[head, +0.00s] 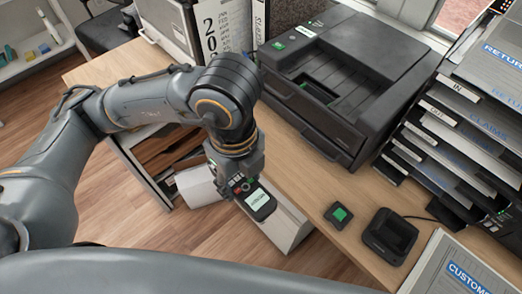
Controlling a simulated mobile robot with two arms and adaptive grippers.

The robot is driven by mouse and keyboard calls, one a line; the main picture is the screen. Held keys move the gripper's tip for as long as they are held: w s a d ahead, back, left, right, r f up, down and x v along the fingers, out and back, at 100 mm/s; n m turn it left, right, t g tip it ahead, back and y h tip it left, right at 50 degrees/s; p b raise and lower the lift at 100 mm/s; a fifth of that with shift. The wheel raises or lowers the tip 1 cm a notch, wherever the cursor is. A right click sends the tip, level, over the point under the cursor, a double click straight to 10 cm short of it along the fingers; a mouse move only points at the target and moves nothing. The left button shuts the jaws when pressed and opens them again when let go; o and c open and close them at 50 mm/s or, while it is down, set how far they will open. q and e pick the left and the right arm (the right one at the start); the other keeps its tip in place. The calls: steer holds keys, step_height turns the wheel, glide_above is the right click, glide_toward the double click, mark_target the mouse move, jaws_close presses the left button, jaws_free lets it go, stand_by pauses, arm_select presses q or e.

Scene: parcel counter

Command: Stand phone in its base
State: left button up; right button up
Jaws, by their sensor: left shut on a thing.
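My left gripper (240,182) is shut on the phone (258,199), a dark handset with a pale lit screen and small red and green keys. The phone hangs tilted below the gripper, over the front edge of the desk near an open drawer. The fingers hide part of it. The base (390,237), a black cradle with a hollow, stands on the desk to the right of the phone, apart from it, with a cable behind it. My right gripper is not in view.
A small dark block with a green top (338,214) sits on the desk (290,160) just left of the base. A black printer (345,75) stands behind. A stack of labelled trays (455,125) rises at the right, and a "CUSTOMER" sign or binder (440,268) is at the lower right.

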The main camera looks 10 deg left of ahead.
arm_select(q)
glide_toward(283, 171)
steer(key=s+a+r, duration=0.2)
steer(key=s, duration=0.2)
steer(key=w+f, duration=0.1)
steer(key=f, duration=0.1)
steer(key=w+d+f, duration=0.1)
steer(key=shift+w+d+f+p, duration=0.2)
steer(key=shift+w+f+p, duration=0.15)
steer(key=shift+f+p, duration=0.05)
steer(key=shift+w+d+f, duration=0.3)
steer(key=shift+w+f, duration=0.2)
steer(key=shift+f, duration=0.25)
step_height(283, 171, down, 3)
steer(key=shift+w+d, duration=0.1)
steer(key=shift+w, duration=0.05)
